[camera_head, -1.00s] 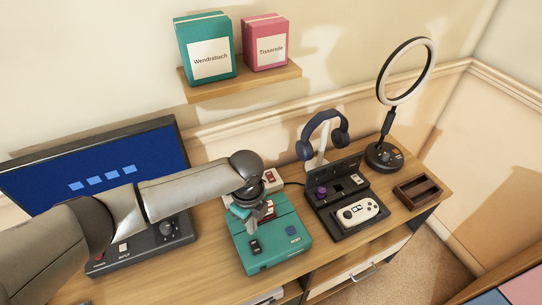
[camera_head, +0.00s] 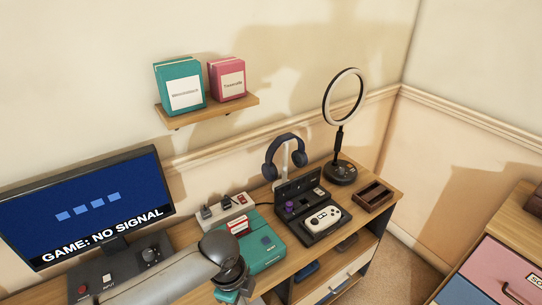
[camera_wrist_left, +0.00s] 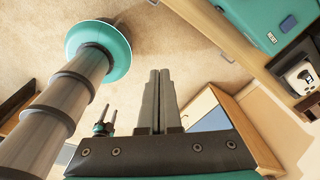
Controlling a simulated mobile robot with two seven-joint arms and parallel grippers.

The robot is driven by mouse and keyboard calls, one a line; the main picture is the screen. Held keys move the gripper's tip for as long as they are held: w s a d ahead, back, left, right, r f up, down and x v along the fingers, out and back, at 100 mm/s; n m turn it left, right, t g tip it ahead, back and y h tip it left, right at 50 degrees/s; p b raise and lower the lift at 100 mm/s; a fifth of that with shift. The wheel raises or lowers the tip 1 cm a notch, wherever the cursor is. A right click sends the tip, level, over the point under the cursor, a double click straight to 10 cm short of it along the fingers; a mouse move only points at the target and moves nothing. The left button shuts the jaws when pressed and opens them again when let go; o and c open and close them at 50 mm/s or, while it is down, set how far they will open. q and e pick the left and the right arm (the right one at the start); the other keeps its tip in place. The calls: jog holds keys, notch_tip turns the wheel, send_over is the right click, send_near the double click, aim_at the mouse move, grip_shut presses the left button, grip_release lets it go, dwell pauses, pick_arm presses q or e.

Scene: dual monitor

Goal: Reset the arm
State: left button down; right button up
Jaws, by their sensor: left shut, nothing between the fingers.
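My left arm reaches in from the bottom of the head view, and its wrist and the left gripper (camera_head: 236,296) are at the bottom edge, in front of the teal console (camera_head: 262,250). The gripper's fingertips are cut off or hidden there. In the left wrist view the two fingers of the left gripper (camera_wrist_left: 160,75) lie side by side, shut and empty, over the carpeted floor (camera_wrist_left: 190,42). The teal console (camera_wrist_left: 255,20) is at the top right of that view, apart from the fingers. My right gripper is not in the head view.
The desk holds a monitor (camera_head: 85,205) reading "GAME: NO SIGNAL", an input box (camera_head: 125,270), a power strip (camera_head: 226,207), a headphone stand, a controller dock (camera_head: 290,208), a ring light (camera_head: 341,172) and a wooden tray (camera_head: 372,195). A coloured drawer cabinet (camera_head: 500,268) stands at right.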

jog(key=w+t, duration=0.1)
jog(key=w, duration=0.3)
pick_arm(q)
jog(key=s+d+r+n+t+h, duration=0.2)
jog(key=s+d+r+n, duration=0.15)
jog(key=s+n, duration=0.3)
jog(key=s+a+r+n+t+y, duration=0.1)
jog(key=s+a+n+y, duration=0.1)
jog(key=s+a+n, duration=0.35)
jog(key=s+a+r+n+y, duration=0.1)
jog(key=s+a+n, duration=0.2)
jog(key=a+n, duration=0.5)
notch_tip(320, 180, down, 28)
jog(key=s+g+b, duration=0.1)
jog(key=s+b, duration=0.1)
jog(key=b, duration=0.3)
jog(key=s+a+f+g+b, duration=0.1)
jog(key=s+f+b, duration=0.3)
jog(key=s+f, duration=1.1)
jog(key=shift+a+f+m, duration=0.4)
jog(key=shift+a+f, duration=0.3)
jog(key=shift+a, duration=0.1)
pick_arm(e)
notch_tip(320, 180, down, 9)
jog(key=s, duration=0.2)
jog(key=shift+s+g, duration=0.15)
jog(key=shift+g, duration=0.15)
